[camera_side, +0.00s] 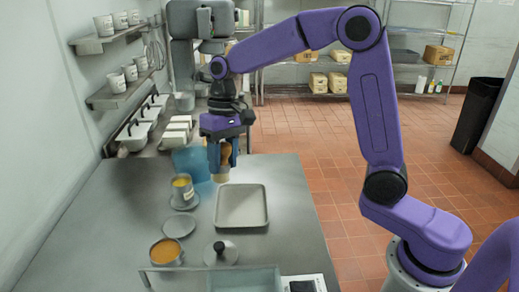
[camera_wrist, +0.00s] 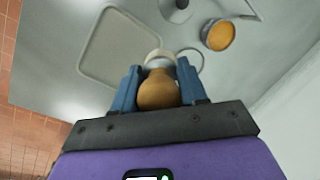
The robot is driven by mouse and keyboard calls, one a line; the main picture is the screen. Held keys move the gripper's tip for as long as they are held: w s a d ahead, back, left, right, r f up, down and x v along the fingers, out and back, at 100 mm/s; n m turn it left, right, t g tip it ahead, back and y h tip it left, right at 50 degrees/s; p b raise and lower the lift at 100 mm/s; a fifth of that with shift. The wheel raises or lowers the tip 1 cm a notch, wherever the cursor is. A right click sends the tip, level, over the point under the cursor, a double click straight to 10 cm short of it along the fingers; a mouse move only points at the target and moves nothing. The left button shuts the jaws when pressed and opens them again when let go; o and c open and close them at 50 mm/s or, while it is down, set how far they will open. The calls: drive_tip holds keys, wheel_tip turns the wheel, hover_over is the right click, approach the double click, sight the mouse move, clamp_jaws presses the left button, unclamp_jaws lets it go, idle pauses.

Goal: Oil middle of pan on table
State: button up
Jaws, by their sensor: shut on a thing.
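The pan (camera_side: 261,222), a shallow grey rectangular tray, lies on the steel table (camera_side: 115,225); in the wrist view the pan (camera_wrist: 122,48) is at upper left. My gripper (camera_side: 222,158) is shut on a brush with a brown rounded handle (camera_wrist: 158,90). The brush (camera_side: 221,176) hangs roughly upright, pale end down, above the table near the pan's far left corner. Its tip appears clear of the pan. A small cup of yellow liquid (camera_side: 182,182) stands left of the pan. The wrist view also shows my gripper (camera_wrist: 158,80); the fingers partly hide the brush.
A wider tin of orange contents (camera_side: 166,251) stands nearer the camera, with a flat grey disc (camera_side: 179,224) behind it. A knobbed lid (camera_side: 220,252) lies in front of the pan. A bluish translucent bin (camera_side: 193,160) stands behind the brush. Wall shelves hold several cups.

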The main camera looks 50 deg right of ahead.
drive_tip(key=w+a+y, duration=0.1)
drive_tip(key=w+a, duration=0.1)
drive_tip(key=a, duration=1.4)
drive_tip(key=shift+y, duration=0.4)
drive_tip(key=shift+s+a+f, duration=0.1)
drive_tip(key=shift+f, duration=2.7)
drive_tip(key=shift+s+a+f, duration=0.1)
drive_tip(key=shift+f, duration=2.7)
drive_tip(key=shift+f, duration=0.7)
drive_tip(key=shift+r, duration=0.1)
wheel_tip(320, 180, up, 7)
